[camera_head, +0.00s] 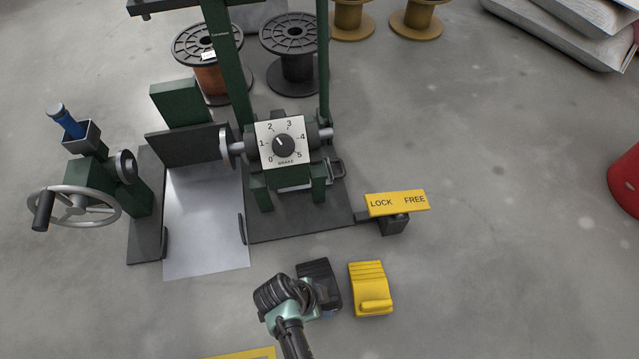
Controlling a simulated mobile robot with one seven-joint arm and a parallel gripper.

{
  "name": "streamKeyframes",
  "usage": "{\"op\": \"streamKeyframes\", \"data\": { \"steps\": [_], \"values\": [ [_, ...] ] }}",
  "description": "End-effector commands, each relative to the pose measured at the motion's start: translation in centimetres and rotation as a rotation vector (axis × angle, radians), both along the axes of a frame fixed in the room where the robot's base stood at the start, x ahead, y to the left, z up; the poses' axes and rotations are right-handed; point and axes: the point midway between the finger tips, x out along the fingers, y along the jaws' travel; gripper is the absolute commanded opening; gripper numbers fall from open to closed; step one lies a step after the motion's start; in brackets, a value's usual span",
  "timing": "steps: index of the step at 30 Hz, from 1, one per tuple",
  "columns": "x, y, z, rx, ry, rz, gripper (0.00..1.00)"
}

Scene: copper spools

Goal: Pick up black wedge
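The black wedge (318,268) lies on the grey floor near the bottom middle, with ridges across its top. My gripper (316,292) is at its lower left and overlaps it in this view, hiding part of the wedge. The fingers are dark against the dark wedge, so I cannot tell whether they touch it or how far apart they are. A yellow wedge (369,283) of similar shape lies just to the right, apart from the black one.
A green machine with a brake dial (283,145) and handwheel (75,207) stands behind on dark plates. A yellow LOCK/FREE sign (397,203) is behind the wedges. Spools (291,40) and grey sacks (575,25) are farther back. Floor at right is mostly clear.

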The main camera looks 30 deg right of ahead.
Motion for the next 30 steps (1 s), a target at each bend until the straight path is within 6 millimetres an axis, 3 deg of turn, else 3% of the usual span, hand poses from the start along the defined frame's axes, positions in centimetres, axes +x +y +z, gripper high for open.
{"op": "streamKeyframes", "data": {
  "steps": [1, 9, 30],
  "values": [
    [-0.01, 0.01, 0.02, 0.000, 0.000, 0.000, 0.48],
    [-0.02, 0.02, 0.02, 0.000, 0.000, 0.000, 0.00],
    [-0.01, 0.04, 0.02, 0.000, 0.000, 0.001, 0.00]
  ]
}}
